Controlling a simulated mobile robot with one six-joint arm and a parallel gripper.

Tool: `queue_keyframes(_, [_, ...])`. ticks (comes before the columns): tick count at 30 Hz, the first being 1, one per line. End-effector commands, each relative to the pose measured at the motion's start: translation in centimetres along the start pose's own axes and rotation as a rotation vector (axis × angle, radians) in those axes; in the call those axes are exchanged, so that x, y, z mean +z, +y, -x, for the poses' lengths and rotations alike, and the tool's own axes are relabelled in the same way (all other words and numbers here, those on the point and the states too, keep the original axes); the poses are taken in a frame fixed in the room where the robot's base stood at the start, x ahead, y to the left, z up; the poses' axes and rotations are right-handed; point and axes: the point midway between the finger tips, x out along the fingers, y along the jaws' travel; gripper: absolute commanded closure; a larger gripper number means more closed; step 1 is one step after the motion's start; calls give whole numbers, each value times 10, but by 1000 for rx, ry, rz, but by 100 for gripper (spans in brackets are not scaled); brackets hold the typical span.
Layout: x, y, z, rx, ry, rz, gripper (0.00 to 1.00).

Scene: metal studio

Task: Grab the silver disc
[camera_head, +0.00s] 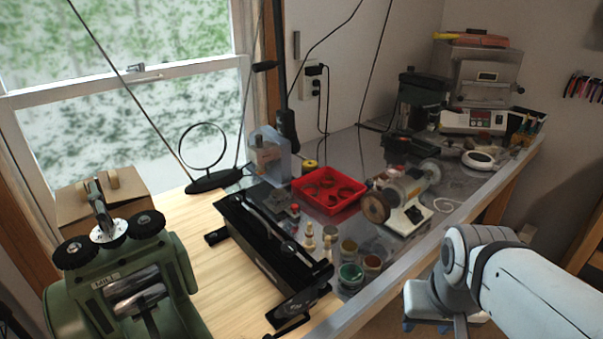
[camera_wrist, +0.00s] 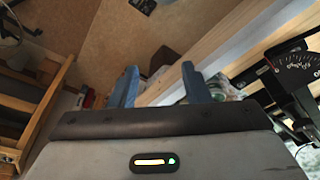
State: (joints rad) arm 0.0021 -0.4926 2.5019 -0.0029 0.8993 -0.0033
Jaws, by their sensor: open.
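I cannot make out a silver disc for certain. A pale round dish-like thing (camera_head: 478,159) lies on the far right part of the metal-topped bench, and a silvery dial (camera_head: 108,233) sits on top of the green rolling mill. My gripper (camera_head: 426,327) is at the lower right of the head view, beside the bench's front edge and well away from both. In the wrist view my gripper (camera_wrist: 160,68) shows two blue fingers apart, with nothing held between them.
The bench (camera_head: 441,236) holds a red tray (camera_head: 329,206), a polishing motor (camera_head: 408,190), small jars (camera_head: 351,276) and a black tool (camera_head: 266,262). The green rolling mill (camera_head: 125,286) stands at the lower left. Wooden beams (camera_wrist: 225,48) cross the wrist view.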

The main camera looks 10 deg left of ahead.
Motion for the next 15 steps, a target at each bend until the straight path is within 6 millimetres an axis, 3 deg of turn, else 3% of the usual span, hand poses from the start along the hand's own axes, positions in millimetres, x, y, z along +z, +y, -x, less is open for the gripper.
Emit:
queue_keyframes(5, [-20, -4, 8, 3, -1, 85, 42])
queue_keyframes(9, [-74, -16, 23, 15, -6, 342, 31])
queue_keyframes(15, [-175, -54, 35, 43, -14, 840, 31])
